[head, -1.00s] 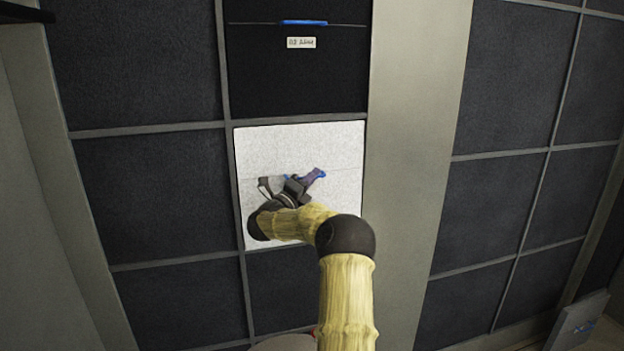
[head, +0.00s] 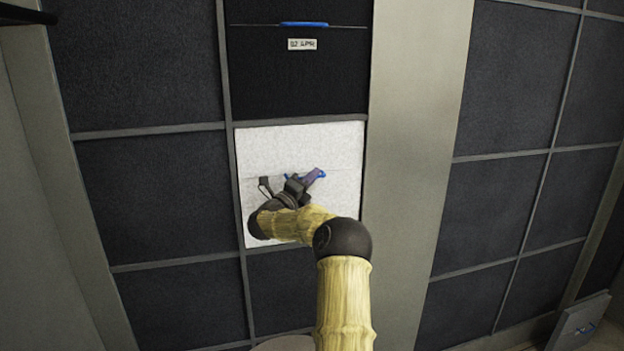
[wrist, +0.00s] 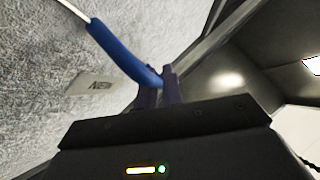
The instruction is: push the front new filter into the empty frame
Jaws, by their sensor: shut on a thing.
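The new filter (head: 300,145) is a white, fibrous square panel with a blue handle (head: 321,174). In the head view it lines up with a grid opening in the middle column, below a dark filter. How deep it sits is not clear. My gripper (head: 308,180) is in front of the filter and shut on the blue handle. The wrist view shows the dark fingers (wrist: 158,88) closed around the lower end of the handle (wrist: 120,48), beside a "NEW" label (wrist: 99,86).
A dark filter (head: 298,80) with a blue handle and a dated label fills the cell above. Dark panels (head: 150,195) fill the grid at left and right. A grey post (head: 405,160) stands right of the filter. A flat panel with a blue mark (head: 580,322) leans at bottom right.

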